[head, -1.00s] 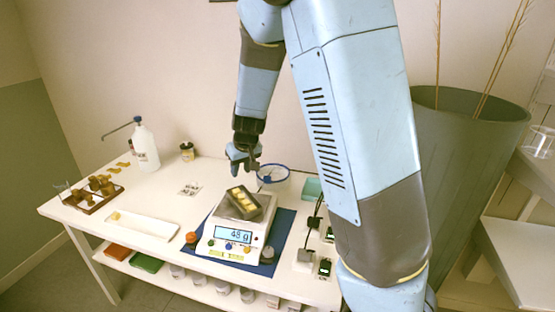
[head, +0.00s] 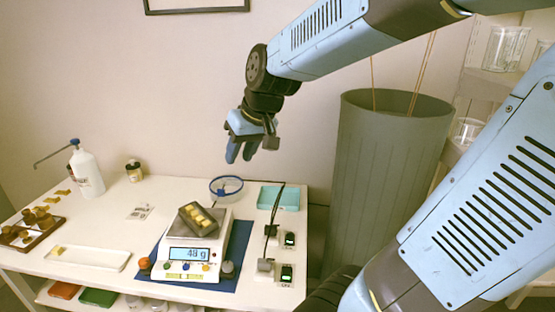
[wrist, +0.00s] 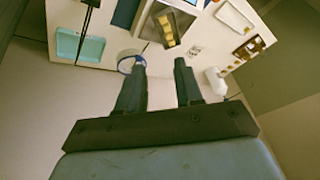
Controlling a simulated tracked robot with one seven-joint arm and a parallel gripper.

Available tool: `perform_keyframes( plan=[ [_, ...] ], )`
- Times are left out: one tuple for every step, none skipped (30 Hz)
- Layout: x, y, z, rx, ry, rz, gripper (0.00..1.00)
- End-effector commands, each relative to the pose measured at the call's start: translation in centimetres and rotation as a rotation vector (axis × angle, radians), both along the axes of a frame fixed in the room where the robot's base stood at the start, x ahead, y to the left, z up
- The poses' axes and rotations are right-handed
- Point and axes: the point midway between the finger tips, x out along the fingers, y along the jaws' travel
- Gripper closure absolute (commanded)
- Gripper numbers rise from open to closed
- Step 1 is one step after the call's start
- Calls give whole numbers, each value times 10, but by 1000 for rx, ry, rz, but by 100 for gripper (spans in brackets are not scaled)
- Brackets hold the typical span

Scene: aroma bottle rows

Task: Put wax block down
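Yellow wax blocks (head: 200,217) lie in a dark tray (head: 186,222) on the white scale (head: 205,257), whose display reads about 48 g. The wax blocks also show in the wrist view (wrist: 166,30). A small yellow piece (head: 58,250) lies on a white rectangular dish (head: 88,257) to the left. My gripper (head: 240,158) is raised above the back of the table, well clear of the scale. In the wrist view its two fingers (wrist: 160,62) are apart with nothing between them.
A blue-rimmed round dish (head: 227,186) sits below my gripper. A teal box (head: 278,198) and switches with cables are at right. A white pump bottle (head: 86,172), a small jar (head: 134,170) and a brown bottle rack (head: 30,238) are at left. A grey-green bin (head: 385,170) stands beside the table.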

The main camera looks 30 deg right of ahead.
Motion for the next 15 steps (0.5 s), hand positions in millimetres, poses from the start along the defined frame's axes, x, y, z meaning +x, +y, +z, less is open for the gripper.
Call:
perform_keyframes(
  plan=[
    [-15, -6, 7, -8, -12, -16, 65],
    [-22, -9, 10, -16, -16, -24, 65],
    [-33, -13, 14, -25, -21, -34, 65],
    [-41, -16, 17, -35, -26, -46, 65],
    [-49, -18, 19, -44, -30, -54, 65],
    [-60, -21, 21, -57, -35, -68, 65],
    [-67, -24, 23, -67, -39, -79, 65],
    [-74, -26, 25, -78, -42, -89, 65],
    [-83, -29, 26, -92, -47, -103, 65],
    [-89, -30, 27, -101, -50, -112, 65],
    [-95, -32, 27, -111, -52, -122, 65],
    [-102, -33, 28, -123, -56, -133, 65],
    [-106, -35, 29, -130, -58, -142, 65],
    [-109, -31, 29, -137, -60, -148, 65],
    [-114, -29, 29, -145, -60, -155, 65]
  ],
)
